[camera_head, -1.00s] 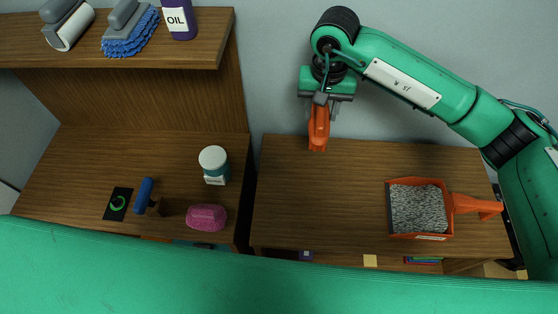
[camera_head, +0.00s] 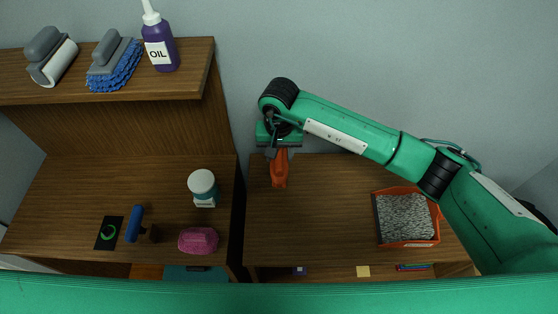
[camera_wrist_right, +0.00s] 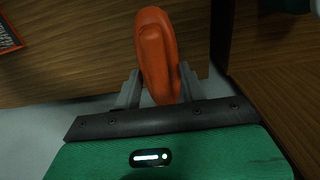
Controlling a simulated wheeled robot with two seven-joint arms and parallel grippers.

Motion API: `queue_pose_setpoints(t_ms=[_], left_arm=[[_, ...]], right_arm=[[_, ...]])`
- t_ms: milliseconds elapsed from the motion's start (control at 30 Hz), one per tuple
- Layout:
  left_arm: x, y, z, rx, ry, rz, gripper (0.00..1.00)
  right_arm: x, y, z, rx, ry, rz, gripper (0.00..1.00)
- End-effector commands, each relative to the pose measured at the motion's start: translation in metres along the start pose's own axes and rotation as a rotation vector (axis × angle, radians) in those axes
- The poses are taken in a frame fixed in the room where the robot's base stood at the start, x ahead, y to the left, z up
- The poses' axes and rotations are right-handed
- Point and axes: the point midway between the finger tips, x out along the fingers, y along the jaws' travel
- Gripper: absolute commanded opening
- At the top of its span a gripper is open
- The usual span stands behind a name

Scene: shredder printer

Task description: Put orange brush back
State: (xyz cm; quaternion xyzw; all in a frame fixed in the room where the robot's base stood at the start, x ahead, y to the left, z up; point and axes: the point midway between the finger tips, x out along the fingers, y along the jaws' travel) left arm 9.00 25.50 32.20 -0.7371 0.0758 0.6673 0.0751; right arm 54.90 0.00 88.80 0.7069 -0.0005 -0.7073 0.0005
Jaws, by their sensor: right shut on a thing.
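The orange brush (camera_head: 279,172) is held in my right gripper (camera_head: 278,152), near the left back edge of the right-hand table. In the right wrist view the orange brush (camera_wrist_right: 157,50) sits between the two grey fingers of my right gripper (camera_wrist_right: 159,88), which are closed on it. Its bristles are hidden in both views. My left gripper does not show.
The right table (camera_head: 320,220) is clear between brush and dustpan. A gap separates it from the left desk, which bears a white-lidded jar (camera_head: 202,184), a pink sponge (camera_head: 198,240) and a blue-handled tool (camera_head: 136,224). A shelf (camera_head: 188,82) above holds an oil bottle (camera_head: 161,45) and brushes.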

Motion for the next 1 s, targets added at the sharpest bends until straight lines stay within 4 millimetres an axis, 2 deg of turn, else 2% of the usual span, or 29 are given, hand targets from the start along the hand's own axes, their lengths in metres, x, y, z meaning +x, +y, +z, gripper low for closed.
queue_pose_setpoints(t_ms=[233,467,867,900,1000], left_arm=[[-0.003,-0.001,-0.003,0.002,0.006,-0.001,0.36],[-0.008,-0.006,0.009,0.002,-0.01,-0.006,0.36],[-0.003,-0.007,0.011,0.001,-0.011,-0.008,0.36],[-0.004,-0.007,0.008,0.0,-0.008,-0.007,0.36],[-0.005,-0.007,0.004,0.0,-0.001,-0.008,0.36]], right_arm=[[0.018,-0.001,0.0,0.0,-0.001,-0.001,0.14],[0.05,-0.001,0.0,0.001,-0.001,-0.002,0.14],[0.056,-0.001,-0.001,0.0,0.002,-0.002,0.14],[0.056,-0.001,-0.001,0.0,0.002,-0.001,0.43],[0.055,-0.001,-0.001,0.0,0.001,-0.001,0.63]])
